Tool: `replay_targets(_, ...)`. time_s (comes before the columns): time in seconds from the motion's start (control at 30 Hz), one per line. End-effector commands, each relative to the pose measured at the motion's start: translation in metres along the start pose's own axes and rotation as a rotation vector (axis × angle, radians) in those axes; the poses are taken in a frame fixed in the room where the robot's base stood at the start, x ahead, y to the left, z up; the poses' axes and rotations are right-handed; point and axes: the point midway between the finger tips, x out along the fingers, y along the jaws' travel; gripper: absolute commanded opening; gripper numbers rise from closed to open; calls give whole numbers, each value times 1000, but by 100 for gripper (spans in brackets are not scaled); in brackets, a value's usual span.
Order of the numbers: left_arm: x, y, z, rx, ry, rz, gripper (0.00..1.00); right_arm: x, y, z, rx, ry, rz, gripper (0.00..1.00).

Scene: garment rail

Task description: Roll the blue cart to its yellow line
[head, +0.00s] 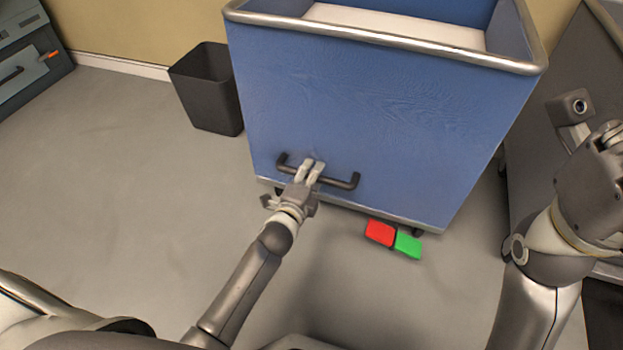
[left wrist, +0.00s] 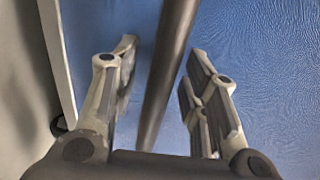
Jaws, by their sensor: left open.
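The blue cart (head: 370,110) stands ahead of me, a tall box with a metal rim around its top. A black bar handle (head: 338,181) is fixed low on its near face. My left gripper (head: 314,167) is at the handle's left half. In the left wrist view the left gripper (left wrist: 160,85) is open, with the dark handle bar (left wrist: 165,75) running between its two fingers. A red pedal (head: 380,232) and a green pedal (head: 408,245) sit side by side at the cart's bottom edge. My right arm is at the right; its fingertips are not clearly seen. No yellow line shows.
A black waste bin (head: 208,90) stands against the wall, close to the cart's left side. A grey cabinet (head: 32,55) is at the far left. A dark grey unit (head: 545,110) stands right of the cart. The floor at left is clear.

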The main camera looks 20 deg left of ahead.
Motion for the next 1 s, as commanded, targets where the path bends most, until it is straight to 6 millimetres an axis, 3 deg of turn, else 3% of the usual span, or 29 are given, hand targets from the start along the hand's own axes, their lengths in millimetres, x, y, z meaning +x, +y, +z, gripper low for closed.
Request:
replay_targets(0.3,3,0,0,1,0,1,41,2,0,-1,-1,5,-2,0)
replay_targets(0.63,2,0,0,0,0,1,0,1,0,-1,0,5,-2,0)
replay_targets(1.0,1,0,4,1,0,3,0,4,0,0,0,6,-1,0)
